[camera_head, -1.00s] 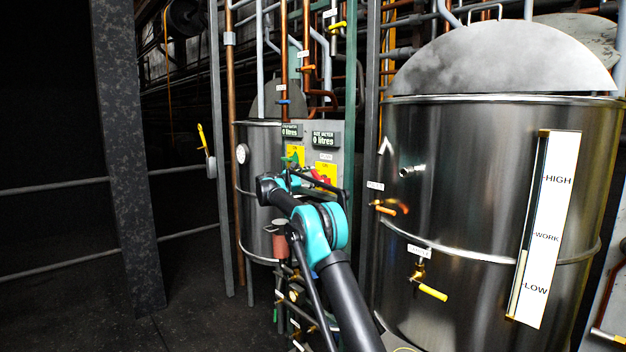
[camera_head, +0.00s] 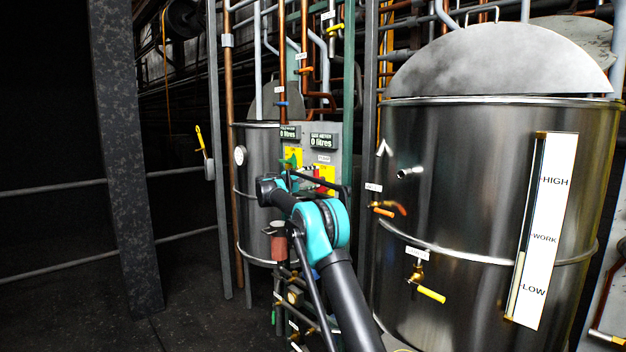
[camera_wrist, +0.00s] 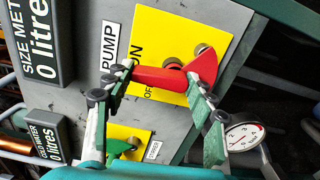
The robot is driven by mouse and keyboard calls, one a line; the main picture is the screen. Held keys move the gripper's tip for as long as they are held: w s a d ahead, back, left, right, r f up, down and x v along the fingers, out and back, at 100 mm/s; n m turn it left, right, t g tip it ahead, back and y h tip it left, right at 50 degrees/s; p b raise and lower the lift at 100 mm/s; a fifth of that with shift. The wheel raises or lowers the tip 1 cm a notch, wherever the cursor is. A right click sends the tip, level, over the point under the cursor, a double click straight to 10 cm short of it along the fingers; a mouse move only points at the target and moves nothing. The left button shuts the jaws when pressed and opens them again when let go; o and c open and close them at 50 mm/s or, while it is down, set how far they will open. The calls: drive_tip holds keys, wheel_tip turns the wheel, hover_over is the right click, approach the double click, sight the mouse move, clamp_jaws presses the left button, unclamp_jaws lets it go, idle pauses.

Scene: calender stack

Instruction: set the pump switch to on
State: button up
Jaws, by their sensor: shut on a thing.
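The pump switch has a red handle (camera_wrist: 165,77) on a yellow plate (camera_wrist: 165,30) lettered ON and OFF, beside a PUMP label (camera_wrist: 108,45). In the wrist view the handle lies across the picture, its narrow end near the lettering and its wide end at the right. My gripper (camera_wrist: 160,76) is shut on the red handle, one finger at each end; the left finger covers part of the lettering. In the head view my gripper (camera_head: 308,178) is at the panel and partly hides the red handle (camera_head: 328,180). The exact switch setting is hard to tell.
A second yellow plate (camera_wrist: 130,138) with a green handle (camera_wrist: 120,147) is close below. Two meters (camera_head: 322,140) reading 0 litres sit on the grey panel. A round gauge (camera_wrist: 243,136) is near the right finger. A large steel tank (camera_head: 460,200) stands right of my arm.

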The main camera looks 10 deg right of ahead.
drive_tip(key=shift+s+f+m, duration=0.1)
drive_tip(key=shift+m, duration=0.3)
drive_tip(key=o, duration=1.2)
drive_tip(key=shift+c, duration=0.2)
drive_tip(key=v, duration=1.2)
drive_tip(key=shift+d, duration=0.1)
